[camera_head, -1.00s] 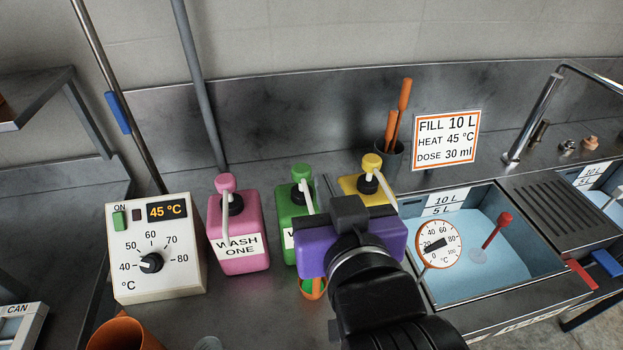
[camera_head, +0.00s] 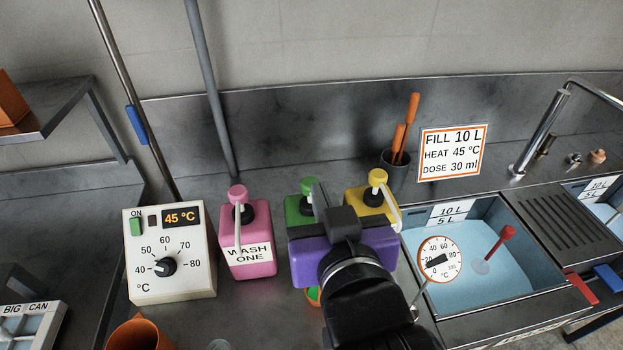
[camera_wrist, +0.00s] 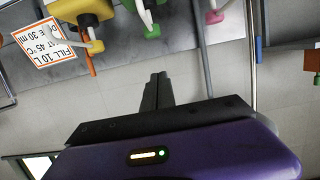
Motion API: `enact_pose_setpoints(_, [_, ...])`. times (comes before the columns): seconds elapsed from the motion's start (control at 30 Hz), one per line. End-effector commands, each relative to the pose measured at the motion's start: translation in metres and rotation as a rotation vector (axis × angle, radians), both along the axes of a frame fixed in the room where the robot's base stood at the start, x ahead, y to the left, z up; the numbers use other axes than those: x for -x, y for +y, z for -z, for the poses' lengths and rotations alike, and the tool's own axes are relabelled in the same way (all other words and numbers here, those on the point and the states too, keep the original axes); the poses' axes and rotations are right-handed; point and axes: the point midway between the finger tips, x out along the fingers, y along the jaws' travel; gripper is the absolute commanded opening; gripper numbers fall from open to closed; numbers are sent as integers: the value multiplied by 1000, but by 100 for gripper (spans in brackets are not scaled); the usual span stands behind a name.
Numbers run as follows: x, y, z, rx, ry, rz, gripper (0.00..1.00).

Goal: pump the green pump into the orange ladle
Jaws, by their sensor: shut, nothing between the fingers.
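The green pump bottle (camera_head: 293,216) stands between the pink and yellow ones, largely hidden behind my gripper. Its green pump head (camera_head: 308,185) is up; the head also shows in the wrist view (camera_wrist: 152,32). My gripper (camera_head: 320,192) is shut and empty, its dark fingers pointing up in front of the green bottle, overlapping the head's right side in the head view. In the wrist view the fingertips (camera_wrist: 158,75) appear apart from the head. The orange ladle (camera_head: 314,302) shows only partly below my purple gripper body, with green inside its bowl; I cannot tell how full.
The pink bottle (camera_head: 248,250) and yellow bottle (camera_head: 365,201) stand close on either side. A control box (camera_head: 170,275) reads 45 °C. At right is a water-filled basin (camera_head: 520,284) with a dial thermometer (camera_head: 439,260). An orange container (camera_head: 138,335) stands at front left.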

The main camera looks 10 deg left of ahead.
Motion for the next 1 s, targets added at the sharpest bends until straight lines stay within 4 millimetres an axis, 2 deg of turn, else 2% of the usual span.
enact_pose_setpoints(0.33, [-2, -1, 0, -3, 1, 3, 0])
enact_pose_setpoints(0.47, [-11, 2, 2, -2, 1, 4, 0])
enact_pose_setpoints(0.97, [-97, 26, 23, -2, 1, 5, 0])
enact_pose_setpoints(1.0, [-95, 26, 33, -1, 7, 4, 0])
